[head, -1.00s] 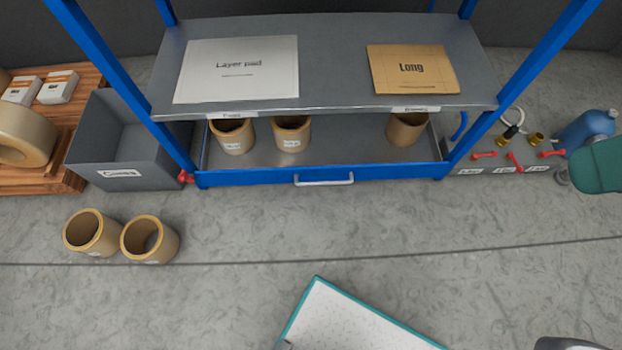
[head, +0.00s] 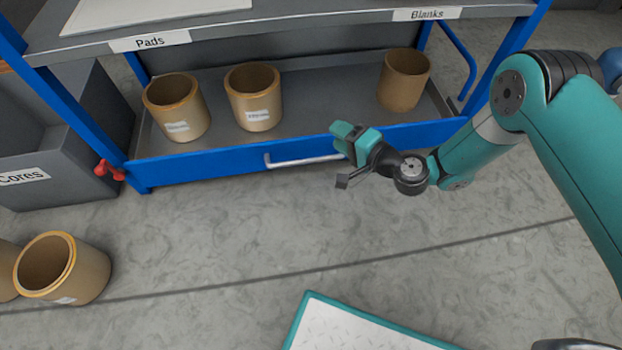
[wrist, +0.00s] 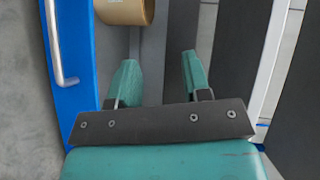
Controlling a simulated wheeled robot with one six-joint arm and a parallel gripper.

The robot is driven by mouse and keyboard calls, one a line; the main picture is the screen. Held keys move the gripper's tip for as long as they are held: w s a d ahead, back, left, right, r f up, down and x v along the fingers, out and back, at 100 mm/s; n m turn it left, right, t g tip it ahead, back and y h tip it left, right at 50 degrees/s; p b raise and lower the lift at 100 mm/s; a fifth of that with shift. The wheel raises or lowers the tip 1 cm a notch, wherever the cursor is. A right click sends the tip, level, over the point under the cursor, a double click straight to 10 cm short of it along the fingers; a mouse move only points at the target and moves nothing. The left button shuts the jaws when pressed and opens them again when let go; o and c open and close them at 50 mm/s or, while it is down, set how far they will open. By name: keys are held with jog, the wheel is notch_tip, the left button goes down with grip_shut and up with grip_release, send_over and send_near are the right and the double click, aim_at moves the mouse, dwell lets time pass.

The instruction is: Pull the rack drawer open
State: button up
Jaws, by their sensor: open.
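The rack drawer has a blue front (head: 210,167) low between the rack's posts and looks shut. Its silver bar handle (head: 290,162) is at the middle of the front. In the wrist view the handle (wrist: 57,50) and the blue front (wrist: 82,60) lie at the left. My gripper (head: 350,142) is at the handle's right end in the head view, over the drawer front. In the wrist view my gripper (wrist: 158,65) is open and empty, with the handle outside and left of its fingers. I cannot tell whether it touches anything.
Three cardboard cores stand behind the drawer front, one of them at the right (head: 404,80). A shelf (head: 290,25) hangs above them. The floor before the drawer is clear.

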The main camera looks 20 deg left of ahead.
aim_at(311, 160)
jog(key=s+d+f+m+t+h+b, duration=0.1)
jog(key=s+d+f+m+t+b, duration=0.15)
jog(key=f, duration=0.75)
jog(key=s+d+f+m+t+h+b, duration=0.1)
jog(key=f+m+b, duration=0.2)
jog(key=f, duration=0.7)
jog(key=shift+b+x, duration=7)
jog(key=shift+x, duration=1.5)
jog(key=shift+f, duration=0.1)
jog(key=shift+c, duration=0.4)
grip_shut()
